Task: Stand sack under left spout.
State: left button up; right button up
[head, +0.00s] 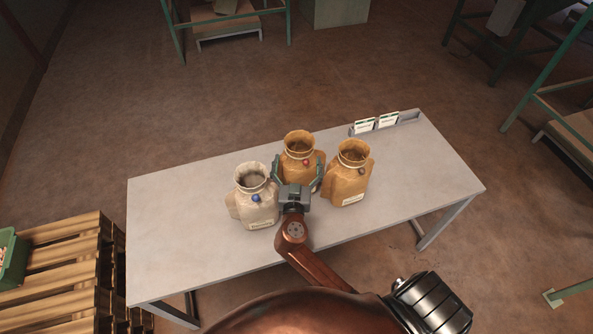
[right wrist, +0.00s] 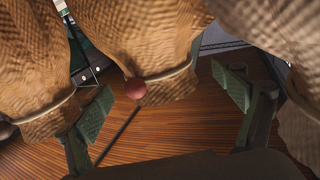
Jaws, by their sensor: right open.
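Three open-mouthed sacks stand upright close together on a table (head: 175,200). The middle tan sack (head: 299,144) has a red bead at its neck. My left gripper and the spouts are out of view.
A grey rack with white cards (head: 375,125) lies along the table's back edge. Free table top lies at the left and right ends. Wooden pallets (head: 65,265) with a green crate (head: 12,262) stand at lower left. Green frames (head: 540,95) stand on the floor beyond.

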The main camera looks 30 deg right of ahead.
aim_at(300, 138)
jog(key=shift+x, duration=1.05)
jog(key=x, duration=0.3)
jog(key=shift+w+d+p, duration=0.1)
jog(key=shift+d+p, duration=0.15)
jog(key=shift+p, duration=0.05)
jog(key=shift+w+d, duration=0.15)
jog(key=shift+w, duration=0.05)
jog(key=c, duration=0.8)
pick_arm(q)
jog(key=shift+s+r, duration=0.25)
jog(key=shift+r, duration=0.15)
pick_arm(e)
jog(key=c, duration=1)
